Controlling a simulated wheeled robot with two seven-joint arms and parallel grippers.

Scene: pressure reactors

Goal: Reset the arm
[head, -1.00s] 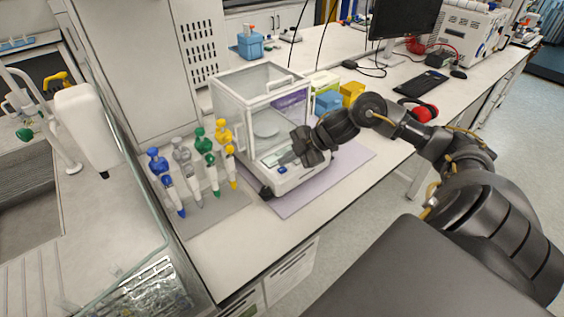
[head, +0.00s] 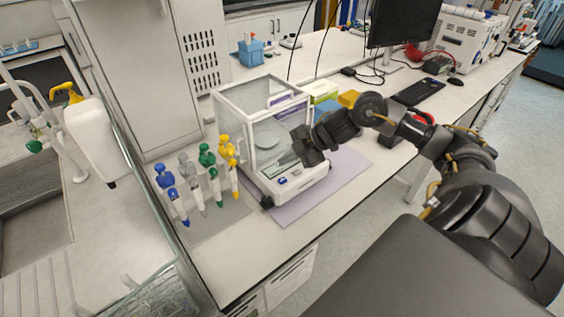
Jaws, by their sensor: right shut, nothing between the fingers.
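My right arm comes in from the right and reaches over the bench. My right gripper (head: 301,150) is shut and empty, in front of the right side of a glass-walled analytical balance (head: 262,110). I cannot tell whether it touches the balance. It hides part of the balance's lower front. The balance stands on a purple mat (head: 310,200), with its round pan (head: 268,137) visible through the glass. My left gripper is not in view.
Several coloured pipettes (head: 208,170) stand on a grey mat left of the balance. Blue and yellow boxes (head: 349,98) sit behind my arm. A monitor (head: 402,22) and keyboard (head: 418,92) are farther back. A sink (head: 28,205) is at left. The front bench strip is clear.

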